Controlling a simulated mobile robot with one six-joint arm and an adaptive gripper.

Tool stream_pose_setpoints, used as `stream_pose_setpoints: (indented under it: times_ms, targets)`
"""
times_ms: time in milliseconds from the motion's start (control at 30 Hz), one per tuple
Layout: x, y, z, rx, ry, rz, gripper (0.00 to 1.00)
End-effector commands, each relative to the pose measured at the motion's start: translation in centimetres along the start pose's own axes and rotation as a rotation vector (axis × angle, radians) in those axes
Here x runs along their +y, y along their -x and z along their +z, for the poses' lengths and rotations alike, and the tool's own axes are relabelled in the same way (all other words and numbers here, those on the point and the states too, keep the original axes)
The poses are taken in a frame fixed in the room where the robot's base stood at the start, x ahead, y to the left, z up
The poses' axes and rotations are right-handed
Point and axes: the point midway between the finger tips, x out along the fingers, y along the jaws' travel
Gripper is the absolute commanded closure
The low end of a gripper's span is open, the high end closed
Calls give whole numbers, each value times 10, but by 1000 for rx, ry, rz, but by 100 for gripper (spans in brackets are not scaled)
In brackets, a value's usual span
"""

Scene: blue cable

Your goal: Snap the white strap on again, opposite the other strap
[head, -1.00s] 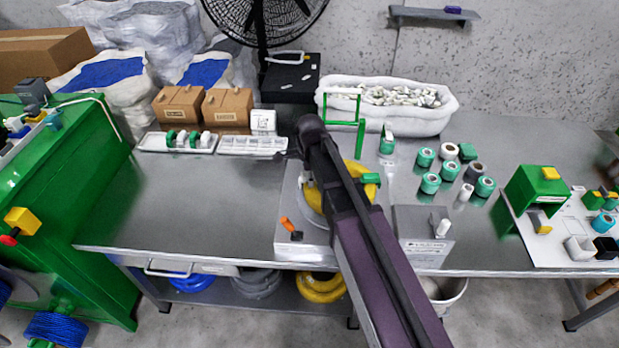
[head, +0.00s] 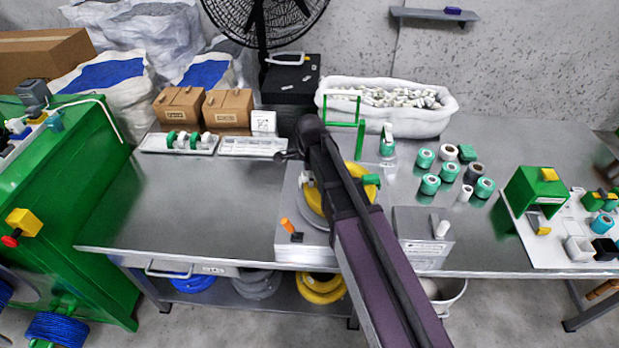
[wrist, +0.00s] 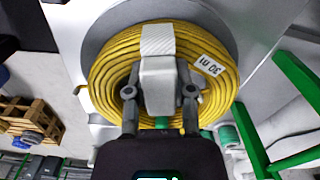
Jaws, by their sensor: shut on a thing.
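A yellow cable coil (wrist: 108,75) with a "30 m" label (wrist: 210,65) fills the middle of the wrist view. In the head view the coil (head: 358,170) lies on a turntable, partly behind my arm. My gripper (wrist: 159,95) is over the coil, its two fingers shut on either side of a pale white piece, the white strap (wrist: 158,85). A textured white band (wrist: 158,40) shows across the coil just beyond it; whether the two are joined cannot be told. A green piece (head: 371,179) sits at the coil's right side. The coil's centre is hidden.
A green frame (head: 361,138) stands behind the coil. A grey box (head: 424,222) is at its right, with several green and white rolls (head: 430,184) beyond. A white bin (head: 400,121) stands at the back. The table's left part (head: 190,205) is clear.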

Motion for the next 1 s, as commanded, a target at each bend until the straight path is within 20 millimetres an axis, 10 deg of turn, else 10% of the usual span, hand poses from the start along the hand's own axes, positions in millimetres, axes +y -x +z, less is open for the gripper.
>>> stream_pose_setpoints:
  times_ms: [1000]
  targets:
    - [0, -17, 0, 0, -1, 0, 95]
